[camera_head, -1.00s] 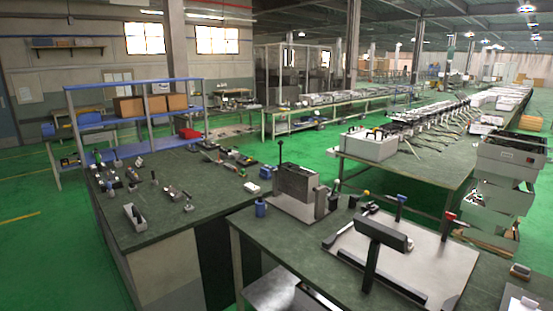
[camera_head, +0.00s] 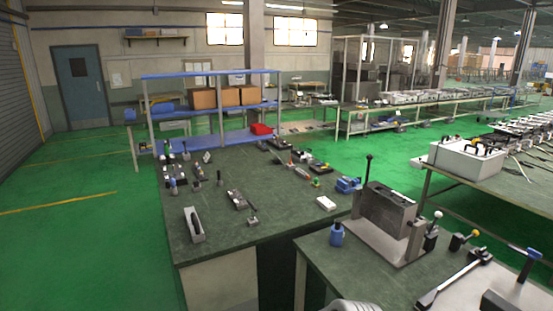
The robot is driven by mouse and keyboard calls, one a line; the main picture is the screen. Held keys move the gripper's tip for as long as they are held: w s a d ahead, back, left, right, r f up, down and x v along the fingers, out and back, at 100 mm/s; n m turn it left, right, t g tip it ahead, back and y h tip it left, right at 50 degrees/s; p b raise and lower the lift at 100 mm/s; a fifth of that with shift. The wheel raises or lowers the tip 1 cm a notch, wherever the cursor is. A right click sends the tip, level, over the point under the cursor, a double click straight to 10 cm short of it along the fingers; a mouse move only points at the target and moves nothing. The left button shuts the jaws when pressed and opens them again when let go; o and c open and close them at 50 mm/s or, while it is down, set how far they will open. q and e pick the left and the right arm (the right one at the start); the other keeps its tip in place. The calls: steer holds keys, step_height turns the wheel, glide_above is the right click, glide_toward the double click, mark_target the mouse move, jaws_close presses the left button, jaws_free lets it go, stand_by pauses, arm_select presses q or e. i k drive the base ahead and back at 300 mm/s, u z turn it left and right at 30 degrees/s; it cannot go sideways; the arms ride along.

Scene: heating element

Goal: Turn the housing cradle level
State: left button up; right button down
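A grey box-shaped fixture (camera_head: 388,210), which looks like the housing cradle, stands on a pale base plate (camera_head: 362,239) on the near green-topped bench. A dark lever with a round knob (camera_head: 368,158) rises at its far left corner. An upright block (camera_head: 414,240) stands at its right end. From this angle I cannot tell whether the box is tilted or level. Neither gripper shows. A pale rounded part, perhaps of my own arm, just enters the bottom edge, with no fingers visible.
Green floor is open at left.

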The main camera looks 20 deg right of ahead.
mark_target(393, 213)
steer(key=z, duration=0.1)
steer(key=i, duration=1.75)
steer(key=z, duration=1.25)
steer(key=i, duration=0.4)
steer(key=z, duration=0.3)
